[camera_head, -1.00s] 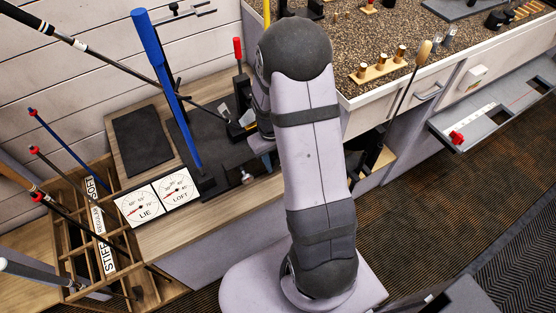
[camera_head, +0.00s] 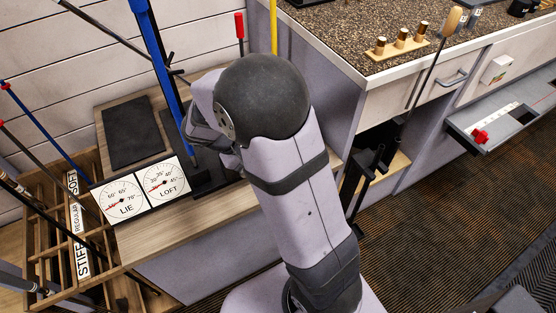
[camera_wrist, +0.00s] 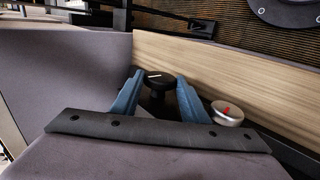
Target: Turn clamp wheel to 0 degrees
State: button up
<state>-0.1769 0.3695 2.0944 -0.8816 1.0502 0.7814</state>
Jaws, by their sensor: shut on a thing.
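In the wrist view, my gripper (camera_wrist: 158,92) shows as two blue fingers. It is shut on a round black wheel (camera_wrist: 158,77) with a white mark on its top, which I take to be the clamp wheel. The white mark points roughly sideways across the picture. A silver knob (camera_wrist: 227,112) with a red mark sits just right of the right finger, apart from it. In the head view, my arm hides the gripper and both knobs. The lower part of the wheel is hidden between the fingers.
LIE dial (camera_head: 121,197) and LOFT dial (camera_head: 164,180) stand left of my arm. A blue bar (camera_head: 158,70) rises close behind my wrist. A club rack (camera_head: 75,235) is at the left, and the counter (camera_head: 350,40) is at the right.

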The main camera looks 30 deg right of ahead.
jog(key=shift+h+b, duration=0.3)
jog(key=shift+h, duration=0.1)
jog(key=o, duration=1)
jog(key=shift+a, duration=0.15)
jog(key=p+v, duration=0.1)
jog(key=v, duration=0.6)
